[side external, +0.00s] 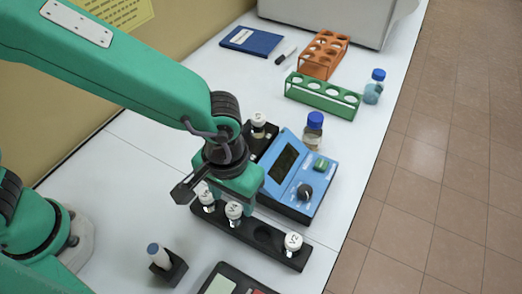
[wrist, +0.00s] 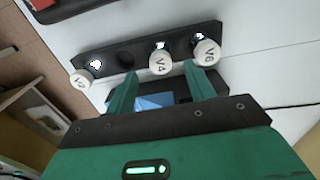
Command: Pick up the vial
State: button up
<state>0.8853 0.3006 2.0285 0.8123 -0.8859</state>
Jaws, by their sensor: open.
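Three white-capped vials stand in a black rack: V6 (wrist: 206,52), V4 (wrist: 160,63) and one at the far end (wrist: 82,80) whose label reads like V2. One rack hole (wrist: 126,60) between V4 and that end vial is empty. In the side view the rack (side external: 270,246) holds the end vial (side external: 293,243) and V4 (side external: 234,210). Another white-capped vial (side external: 258,122) stands in a black part behind the blue instrument. My gripper (wrist: 161,69) is open above the rack, its fingers apart on either side of V4 in the wrist view. Contact cannot be told.
Green (side external: 322,97) and orange (side external: 326,54) racks are farther back.

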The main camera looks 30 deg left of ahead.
aim_at(233, 208)
jog(key=shift+f, duration=0.1)
jog(key=shift+f, duration=2.5)
jog(key=c, duration=1.1)
